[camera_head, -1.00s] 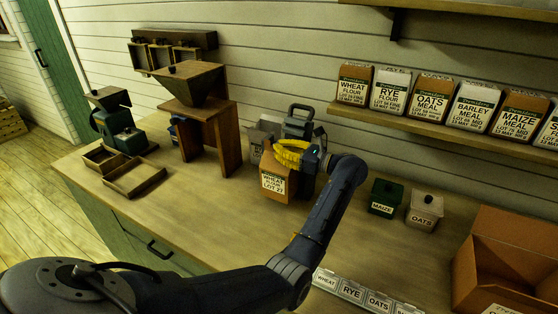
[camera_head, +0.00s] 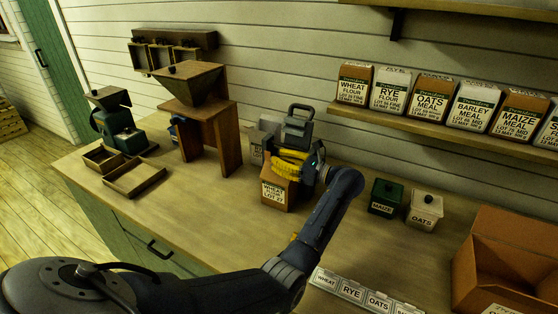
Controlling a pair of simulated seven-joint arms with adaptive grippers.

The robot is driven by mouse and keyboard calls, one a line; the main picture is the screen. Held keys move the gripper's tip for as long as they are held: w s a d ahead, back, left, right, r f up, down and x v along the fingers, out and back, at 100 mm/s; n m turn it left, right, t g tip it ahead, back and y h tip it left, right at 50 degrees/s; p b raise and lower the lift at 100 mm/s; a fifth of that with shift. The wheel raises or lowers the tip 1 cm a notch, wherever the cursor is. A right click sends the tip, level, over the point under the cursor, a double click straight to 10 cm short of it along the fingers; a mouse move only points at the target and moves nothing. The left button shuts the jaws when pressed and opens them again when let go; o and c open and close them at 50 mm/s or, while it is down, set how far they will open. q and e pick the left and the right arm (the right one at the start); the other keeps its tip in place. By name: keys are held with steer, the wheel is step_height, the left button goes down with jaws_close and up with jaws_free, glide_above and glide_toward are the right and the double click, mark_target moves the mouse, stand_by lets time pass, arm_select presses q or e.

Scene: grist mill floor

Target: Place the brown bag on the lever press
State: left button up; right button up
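The brown bag (camera_head: 274,193), with a white wheat label, is upright near the middle of the bench in the head view. My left gripper (camera_head: 289,164), with yellow fingers, is shut on the bag's upper part and covers some of it. I cannot tell whether the bag's base touches the bench. A dark grey device with a raised handle, which looks like the lever press (camera_head: 298,124), stands just behind the bag. Its lower part is hidden by my gripper and the bag. My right gripper is not in view.
A wooden hopper stand (camera_head: 212,120) and a green mill (camera_head: 117,128) are to the left. Small maize (camera_head: 385,197) and oats (camera_head: 425,210) canisters and an open carton (camera_head: 510,255) are right.

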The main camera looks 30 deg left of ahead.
arm_select(q)
steer(key=shift+o, duration=0.3)
steer(key=shift+d, duration=0.1)
steer(key=d, duration=0.7)
steer(key=shift+w+d, duration=0.15)
steer(key=shift+w, duration=0.15)
steer(key=shift+r, duration=0.1)
